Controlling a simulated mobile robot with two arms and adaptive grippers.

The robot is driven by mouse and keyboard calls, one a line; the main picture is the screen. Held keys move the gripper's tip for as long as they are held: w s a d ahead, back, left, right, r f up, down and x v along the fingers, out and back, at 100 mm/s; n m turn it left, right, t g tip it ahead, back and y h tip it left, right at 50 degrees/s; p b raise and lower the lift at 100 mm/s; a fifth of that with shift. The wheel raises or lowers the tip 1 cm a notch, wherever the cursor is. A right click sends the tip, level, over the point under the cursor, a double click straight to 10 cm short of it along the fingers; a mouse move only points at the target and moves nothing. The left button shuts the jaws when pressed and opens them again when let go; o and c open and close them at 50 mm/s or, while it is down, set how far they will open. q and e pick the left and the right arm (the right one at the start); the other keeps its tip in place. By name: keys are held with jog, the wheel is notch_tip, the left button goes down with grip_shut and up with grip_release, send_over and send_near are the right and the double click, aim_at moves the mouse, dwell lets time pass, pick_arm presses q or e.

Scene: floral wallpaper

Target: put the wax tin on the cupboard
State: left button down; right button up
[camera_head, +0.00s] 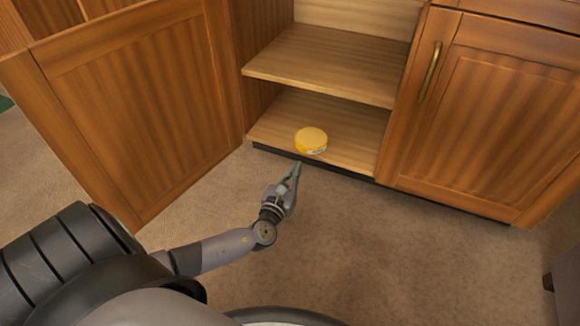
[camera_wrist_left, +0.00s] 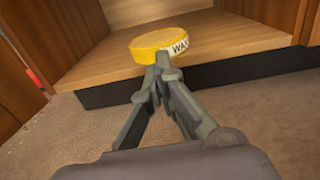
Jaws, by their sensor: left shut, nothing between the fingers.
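The wax tin (camera_head: 311,140) is a round, flat yellow tin near the front edge of the bottom shelf inside the open cupboard (camera_head: 330,62). In the left wrist view the tin (camera_wrist_left: 160,43) shows a white label with part of the word "WAX". My left gripper (camera_head: 298,166) is just in front of the tin, with its fingertips together and nothing between them. In the left wrist view the fingertips (camera_wrist_left: 163,62) overlap the tin's near side; I cannot tell whether they touch it. My right gripper is not in view.
The cupboard's left door (camera_head: 140,95) stands wide open. The right door (camera_head: 490,110), with a brass handle (camera_head: 430,72), is shut. A middle shelf (camera_head: 325,65) lies above the tin, and both shelves have free room. The carpet (camera_head: 350,240) in front is clear.

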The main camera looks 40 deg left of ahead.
aim_at(307, 149)
pick_arm(q)
jog(key=b+x, duration=0.2)
jog(key=x, duration=0.4)
jog(key=shift+f+b, duration=0.15)
jog(key=shift+b, duration=0.2)
jog(key=shift+w, duration=0.45)
jog(key=shift+r, duration=0.25)
